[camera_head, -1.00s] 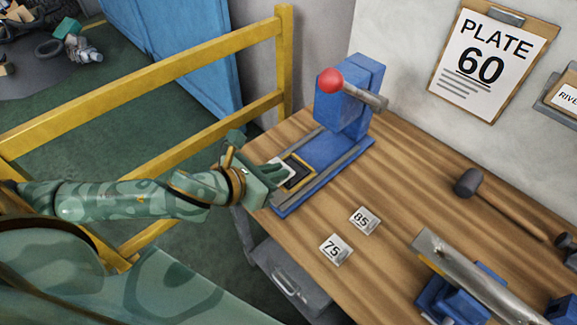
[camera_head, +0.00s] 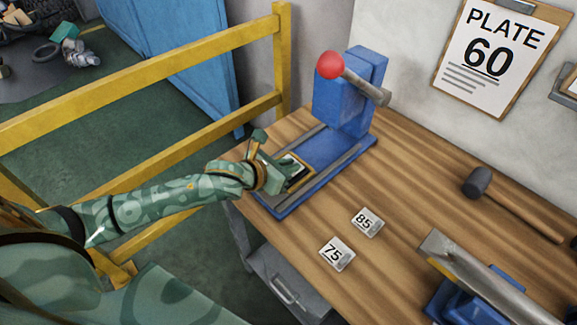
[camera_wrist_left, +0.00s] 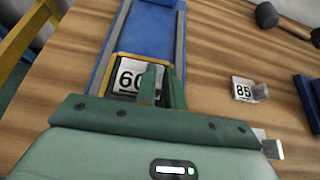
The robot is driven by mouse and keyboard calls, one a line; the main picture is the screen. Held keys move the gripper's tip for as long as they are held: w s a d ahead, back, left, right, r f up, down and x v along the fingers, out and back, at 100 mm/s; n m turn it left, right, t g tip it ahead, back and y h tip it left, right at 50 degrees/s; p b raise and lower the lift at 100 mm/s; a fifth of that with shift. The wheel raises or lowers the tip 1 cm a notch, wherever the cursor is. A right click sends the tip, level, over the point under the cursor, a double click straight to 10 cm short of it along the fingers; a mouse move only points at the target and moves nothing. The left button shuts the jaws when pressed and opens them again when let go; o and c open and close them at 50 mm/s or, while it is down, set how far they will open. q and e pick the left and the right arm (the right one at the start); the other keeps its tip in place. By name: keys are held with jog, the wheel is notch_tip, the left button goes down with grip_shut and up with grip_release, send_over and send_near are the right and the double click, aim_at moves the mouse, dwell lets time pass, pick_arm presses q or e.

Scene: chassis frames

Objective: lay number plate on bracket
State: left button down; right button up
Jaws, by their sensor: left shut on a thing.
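A white number plate marked 60 (camera_wrist_left: 127,78) shows in the left wrist view, at a yellow-edged frame (camera_wrist_left: 113,65) on the blue press bed. My left gripper (camera_head: 294,179) is shut on it, and its fingers (camera_wrist_left: 165,88) cover the plate's right part. Whether the plate touches the frame's floor I cannot tell. Plates 75 (camera_head: 337,254) and 85 (camera_head: 367,221) lie flat on the bench. A long grey angled metal piece (camera_head: 482,277), perhaps the bracket, sits on a blue fixture at the lower right. My right gripper is not in view.
The blue press (camera_head: 346,101) with a red-knobbed lever (camera_head: 331,65) stands behind the bed. A mallet (camera_head: 508,203) lies at the right. A clipboard reading PLATE 60 (camera_head: 494,57) hangs on the wall. A yellow railing (camera_head: 150,66) runs along the left.

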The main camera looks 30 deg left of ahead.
pick_arm(q)
jog(key=shift+s+f, duration=0.15)
jog(key=shift+f, duration=0.45)
jog(key=c, duration=1.5)
grip_release()
jog(key=shift+f, duration=0.1)
jog(key=shift+s+f, duration=0.1)
jog(key=shift+s, duration=0.05)
jog(key=shift+d+r, duration=0.1)
jog(key=shift+r, duration=0.15)
jog(key=r+p+v, duration=0.1)
jog(key=p+v, duration=0.1)
jog(key=v, duration=1)
jog(key=shift+w+p, duration=0.25)
jog(key=shift+p, duration=0.15)
jog(key=shift+r, duration=0.1)
